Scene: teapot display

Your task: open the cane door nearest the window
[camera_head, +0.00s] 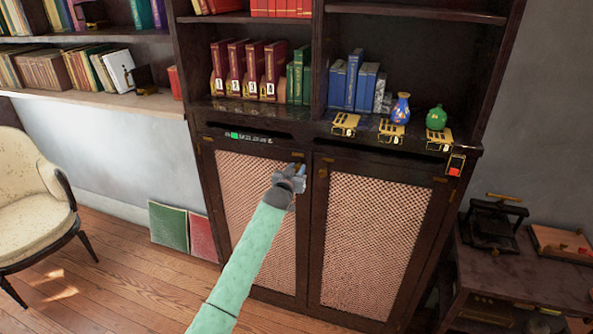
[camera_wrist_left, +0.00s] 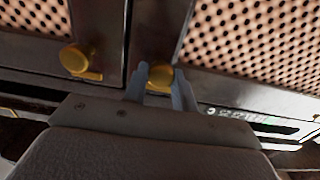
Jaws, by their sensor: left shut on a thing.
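Two cane doors with dark frames close the lower part of the bookcase, a left cane door (camera_head: 245,195) and a right cane door (camera_head: 372,240). Both look flush with the front. My left gripper (camera_head: 293,176) is at the upper right corner of the left door. In the left wrist view, its fingers (camera_wrist_left: 160,85) are shut around a round brass knob (camera_wrist_left: 158,72). The other brass knob (camera_wrist_left: 75,60) is free, across the gap between the doors. The window is not in view. My right gripper is not in view.
Books, a blue vase (camera_head: 401,108) and a green vase (camera_head: 436,118) stand on the shelf above. A cream chair (camera_head: 30,185) is at left. Red and green panels (camera_head: 170,226) lean on the left wall. A low dark table (camera_head: 530,270) stands at right. Wooden floor lies in front.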

